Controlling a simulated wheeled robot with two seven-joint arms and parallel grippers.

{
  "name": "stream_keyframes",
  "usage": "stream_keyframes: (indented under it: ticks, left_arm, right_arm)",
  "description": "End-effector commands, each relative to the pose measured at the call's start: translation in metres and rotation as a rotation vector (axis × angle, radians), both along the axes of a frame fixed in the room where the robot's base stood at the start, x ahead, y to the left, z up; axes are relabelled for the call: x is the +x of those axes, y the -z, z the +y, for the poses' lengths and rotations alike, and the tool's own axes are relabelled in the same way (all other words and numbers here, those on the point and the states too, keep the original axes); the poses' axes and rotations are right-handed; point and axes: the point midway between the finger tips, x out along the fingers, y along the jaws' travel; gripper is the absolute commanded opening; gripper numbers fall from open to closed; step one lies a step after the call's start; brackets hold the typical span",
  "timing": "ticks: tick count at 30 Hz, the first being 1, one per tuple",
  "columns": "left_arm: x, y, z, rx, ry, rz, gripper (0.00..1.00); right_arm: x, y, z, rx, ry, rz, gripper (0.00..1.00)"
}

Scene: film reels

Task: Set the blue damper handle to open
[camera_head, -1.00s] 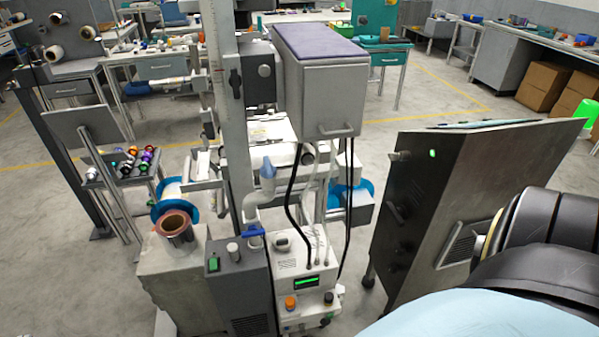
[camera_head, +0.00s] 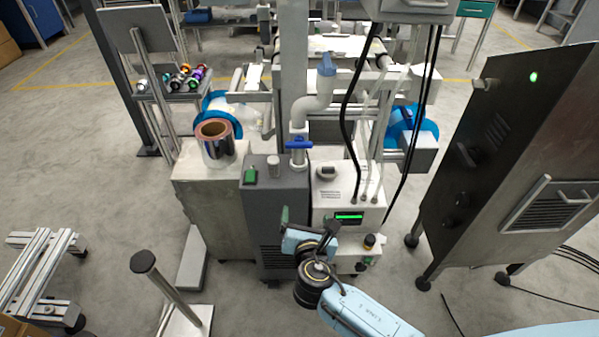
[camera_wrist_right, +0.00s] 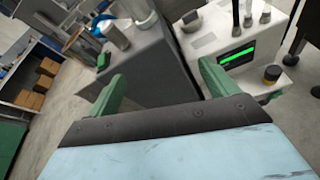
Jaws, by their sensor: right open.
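The blue damper handle (camera_head: 299,143) sits on the vertical white pipe (camera_head: 300,122) above the dark grey cabinet (camera_head: 262,205). It lies roughly crosswise to the pipe, almost level in the head view. My right gripper (camera_head: 288,217) is in front of the cabinet, below and nearer than the handle, and apart from it. In the right wrist view its two green fingers (camera_wrist_right: 161,85) are spread with nothing between them. I cannot make out the handle clearly in that view. My left gripper is not in view.
A white control box (camera_head: 345,195) with a green display stands right of the dark cabinet. A copper-coloured film roll (camera_head: 215,145) stands on the pale block at left. A large metal cabinet (camera_head: 500,150) stands at right. A post on a base (camera_head: 170,285) stands front left.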

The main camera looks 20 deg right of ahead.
Motion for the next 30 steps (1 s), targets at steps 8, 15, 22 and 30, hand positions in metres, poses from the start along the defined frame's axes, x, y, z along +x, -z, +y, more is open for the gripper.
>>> stream_keyframes:
  ticks: [8,15,22,30]
  left_arm:
    - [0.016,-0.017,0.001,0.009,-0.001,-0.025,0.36]
    - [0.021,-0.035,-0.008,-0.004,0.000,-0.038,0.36]
    - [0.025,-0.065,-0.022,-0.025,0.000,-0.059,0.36]
    - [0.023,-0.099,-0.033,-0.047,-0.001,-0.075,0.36]
  right_arm:
    - [0.014,-0.088,0.014,-0.361,-0.015,-0.216,0.85]
    - [0.042,-0.094,0.006,-0.383,-0.010,-0.226,0.85]
    - [0.087,-0.092,-0.007,-0.380,-0.012,-0.223,0.85]
    - [0.126,-0.092,-0.018,-0.378,-0.013,-0.221,0.85]
